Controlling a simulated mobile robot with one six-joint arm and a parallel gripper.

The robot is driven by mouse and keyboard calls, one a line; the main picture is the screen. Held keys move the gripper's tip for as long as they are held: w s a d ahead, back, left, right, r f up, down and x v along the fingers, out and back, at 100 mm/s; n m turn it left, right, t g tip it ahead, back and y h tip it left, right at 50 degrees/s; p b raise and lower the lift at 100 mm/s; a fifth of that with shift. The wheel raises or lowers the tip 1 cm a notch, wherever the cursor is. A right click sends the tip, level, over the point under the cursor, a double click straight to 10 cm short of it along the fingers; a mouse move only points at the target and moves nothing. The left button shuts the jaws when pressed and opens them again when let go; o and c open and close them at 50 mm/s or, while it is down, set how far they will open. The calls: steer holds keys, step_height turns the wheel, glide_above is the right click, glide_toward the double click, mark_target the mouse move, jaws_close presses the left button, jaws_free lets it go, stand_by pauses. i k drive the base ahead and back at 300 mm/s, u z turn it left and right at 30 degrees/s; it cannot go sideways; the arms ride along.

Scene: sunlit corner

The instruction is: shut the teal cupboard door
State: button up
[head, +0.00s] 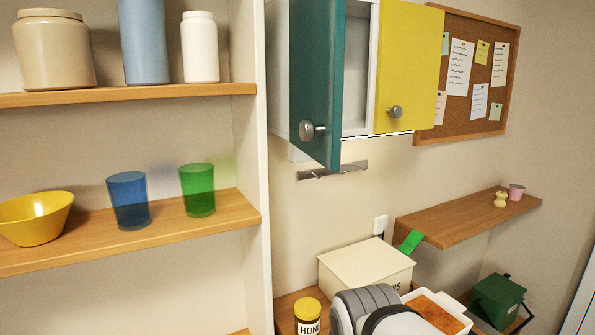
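The teal cupboard door (322,90) stands open at the upper middle of the head view, swung out toward me on its left side. A round metal knob (312,130) sits near its lower edge. To its right, part of the white cupboard inside (356,75) shows and looks empty. The yellow door (408,70), with its own knob (394,112), looks shut. My gripper is not in view; only a grey part of my arm shows at the bottom, well below the teal door.
A shelf unit's white upright (250,180) stands close left of the teal door. Its shelves hold jars, cups and a yellow bowl (38,217). Below are a hook rail (333,171), a cream box (366,263), a honey jar (308,315) and a wall shelf (465,219).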

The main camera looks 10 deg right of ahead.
mark_target(317, 28)
steer(key=k, duration=0.9)
steer(key=u, duration=0.8)
steer(key=i, duration=0.4)
steer(key=z, duration=0.35)
